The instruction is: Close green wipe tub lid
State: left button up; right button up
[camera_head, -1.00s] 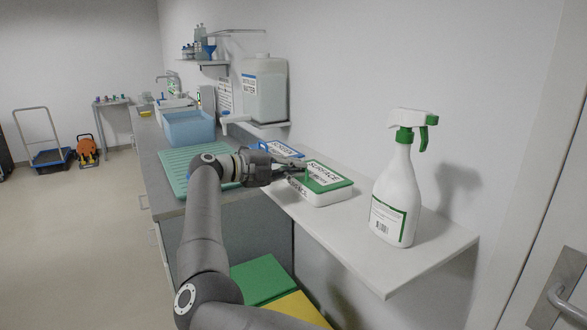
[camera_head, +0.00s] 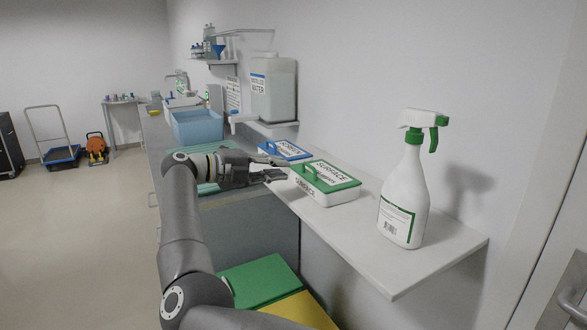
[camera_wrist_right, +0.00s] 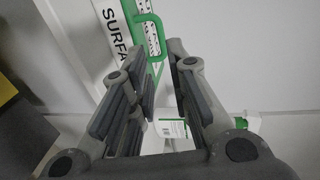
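The green wipe tub (camera_head: 325,195) is a white box marked SURFACE, standing on the white wall shelf. Its green-edged lid (camera_head: 345,184) lies flat on top and looks down all round, with a green loop (camera_head: 308,172) at its left side. My right gripper (camera_head: 284,168) is just left of the tub, with a small gap to it. Its fingers are apart and nothing shows between them. In the right wrist view the green loop (camera_wrist_right: 151,36) shows beyond the open fingers (camera_wrist_right: 165,75). My left gripper is out of view.
A blue-lidded tub (camera_head: 287,150) lies behind the green one. A white spray bottle (camera_head: 405,200) stands to its right on the shelf (camera_head: 380,262). A water container (camera_head: 273,90) and a blue basin (camera_head: 197,127) are farther back. The shelf's front right is clear.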

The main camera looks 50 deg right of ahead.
jog(key=shift+v, duration=2.3)
